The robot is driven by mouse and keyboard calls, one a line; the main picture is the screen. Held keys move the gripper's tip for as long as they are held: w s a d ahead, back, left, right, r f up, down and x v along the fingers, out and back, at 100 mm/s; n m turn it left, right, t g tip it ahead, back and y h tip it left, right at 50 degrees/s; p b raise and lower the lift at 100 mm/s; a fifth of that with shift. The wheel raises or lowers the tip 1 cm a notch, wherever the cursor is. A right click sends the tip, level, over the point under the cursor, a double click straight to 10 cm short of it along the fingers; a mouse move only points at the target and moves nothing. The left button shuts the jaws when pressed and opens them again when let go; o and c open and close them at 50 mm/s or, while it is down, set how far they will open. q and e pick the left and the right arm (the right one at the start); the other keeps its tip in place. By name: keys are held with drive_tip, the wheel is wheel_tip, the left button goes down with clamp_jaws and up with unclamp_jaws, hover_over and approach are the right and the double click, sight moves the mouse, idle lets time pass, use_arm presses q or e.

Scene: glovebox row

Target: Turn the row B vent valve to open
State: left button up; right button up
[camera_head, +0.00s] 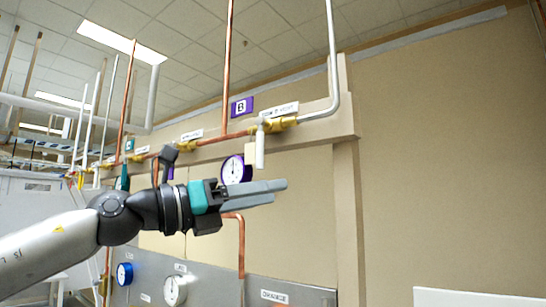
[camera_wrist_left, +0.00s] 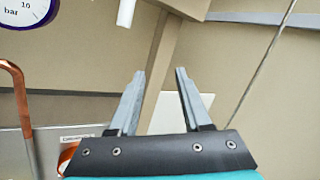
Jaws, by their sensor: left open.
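A brass valve (camera_head: 280,124) sits on the pipe at the wall rail, right of a purple sign with the letter B (camera_head: 242,107). A white label above the valve is too small to read surely. Its pale lever handle (camera_head: 260,150) hangs straight down, across the pipe line. What looks like the handle's lower end shows at the top of the left wrist view (camera_wrist_left: 126,12). My left gripper (camera_head: 280,191) is open and empty, below and slightly right of the handle, apart from it in the picture. It also shows in the left wrist view (camera_wrist_left: 160,73). My right gripper is not in view.
A purple-rimmed gauge (camera_head: 234,170) is just behind my left wrist. A copper pipe (camera_head: 240,240) drops to a grey panel (camera_head: 215,285) with a blue gauge (camera_head: 125,273) and a white gauge (camera_head: 174,290). Other valves line the rail to the left. The wall at right is bare.

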sight(263, 154)
use_arm(q)
drive_tip(key=s+a+r+m+t+y, duration=0.2)
drive_tip(key=a+r+y, duration=0.2)
drive_tip(key=a+r, duration=0.5)
drive_tip(key=shift+f+p+x, duration=0.2)
drive_tip(key=shift+p+x, duration=1)
drive_tip(key=shift+x, duration=1.2)
drive_tip(key=shift+f+p+x, duration=0.2)
drive_tip(key=shift+p+x, duration=0.95)
drive_tip(key=shift+x, duration=1.2)
drive_tip(key=shift+f+p+x, duration=0.2)
drive_tip(key=shift+p+x, duration=1)
drive_tip(key=shift+x, duration=1.2)
drive_tip(key=shift+w+a, duration=0.2)
clamp_jaws()
